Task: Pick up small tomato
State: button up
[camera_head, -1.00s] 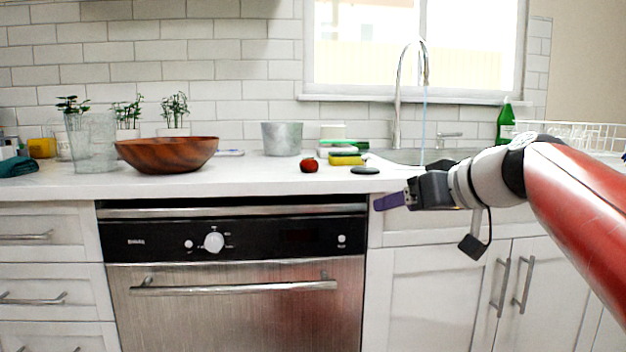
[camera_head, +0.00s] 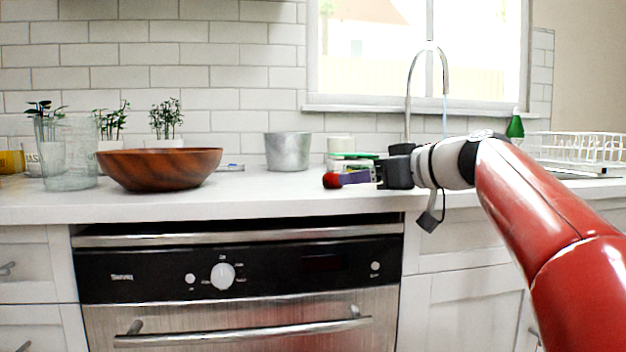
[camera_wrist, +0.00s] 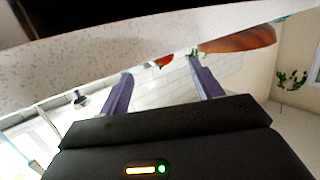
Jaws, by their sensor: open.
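In the wrist view the tomato (camera_wrist: 163,62) shows near the top, ahead of the space between the fingers. My gripper (camera_head: 350,179) is at counter height, pointing left at the tomato. In the wrist view my gripper (camera_wrist: 160,88) has its two purple fingers spread apart with nothing between them. I cannot tell whether a fingertip touches the tomato.
A wooden bowl (camera_head: 160,169) and a clear glass (camera_head: 66,155) stand to the left on the counter (camera_head: 250,198). A grey metal pot (camera_head: 288,151) is behind the tomato. The counter between bowl and tomato is clear. The tap (camera_head: 409,90) is behind my arm.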

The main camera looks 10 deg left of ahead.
aim_at(333, 177)
jog(key=x, duration=0.8)
jog(key=shift+w+a+r+p, duration=0.1)
jog(key=shift+a+r+p, duration=0.1)
jog(key=shift+p, duration=0.2)
jog(key=c, duration=1)
jog(key=shift+c, duration=0.2)
